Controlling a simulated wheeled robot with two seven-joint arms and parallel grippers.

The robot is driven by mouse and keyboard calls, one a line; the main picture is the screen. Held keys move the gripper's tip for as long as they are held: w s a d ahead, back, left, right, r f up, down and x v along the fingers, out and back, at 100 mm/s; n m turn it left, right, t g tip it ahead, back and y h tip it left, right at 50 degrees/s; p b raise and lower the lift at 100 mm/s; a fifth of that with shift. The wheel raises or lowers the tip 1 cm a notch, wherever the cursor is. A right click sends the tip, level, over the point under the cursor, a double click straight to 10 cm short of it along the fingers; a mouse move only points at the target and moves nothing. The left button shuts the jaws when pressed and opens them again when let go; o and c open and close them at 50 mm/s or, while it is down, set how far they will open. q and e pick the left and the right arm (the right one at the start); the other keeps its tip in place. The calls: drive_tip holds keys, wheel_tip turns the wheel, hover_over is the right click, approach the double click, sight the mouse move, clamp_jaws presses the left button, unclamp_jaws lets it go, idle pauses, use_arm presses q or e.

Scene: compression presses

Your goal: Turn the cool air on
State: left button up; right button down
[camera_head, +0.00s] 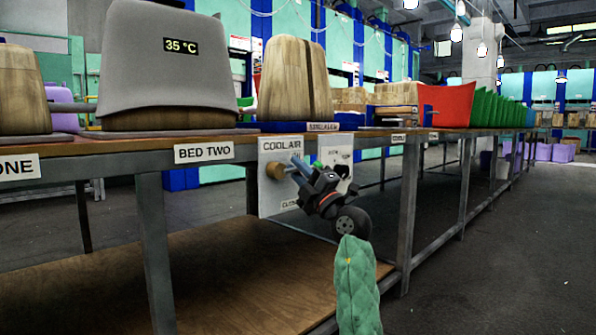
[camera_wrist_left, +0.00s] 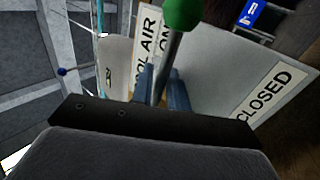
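A white panel (camera_head: 268,196) labelled COOL AIR hangs at the bench front, with a round brass-coloured part (camera_head: 275,169) on its face. In the left wrist view the panel (camera_wrist_left: 215,75) carries a CLOSED label (camera_wrist_left: 268,97) and a partly hidden ON label. A metal lever (camera_wrist_left: 172,55) with a green knob (camera_wrist_left: 183,13) stands across it. My left gripper (camera_head: 298,166) is at the panel. Its blue fingers (camera_wrist_left: 164,88) are close together on both sides of the lever, with hardly any gap. My right gripper is out of view.
The bench (camera_head: 215,142) runs above the panel, with a grey press (camera_head: 175,70) reading 35 °C and wooden moulds (camera_head: 293,80) on it. Bench legs (camera_head: 407,215) and a low wooden shelf (camera_head: 215,275) are close by. The floor (camera_head: 490,270) at right is clear.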

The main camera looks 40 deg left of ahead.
use_arm(q)
drive_tip(key=p+v, duration=0.2)
drive_tip(key=v, duration=0.6)
drive_tip(key=shift+p, duration=0.35)
idle(0.5)
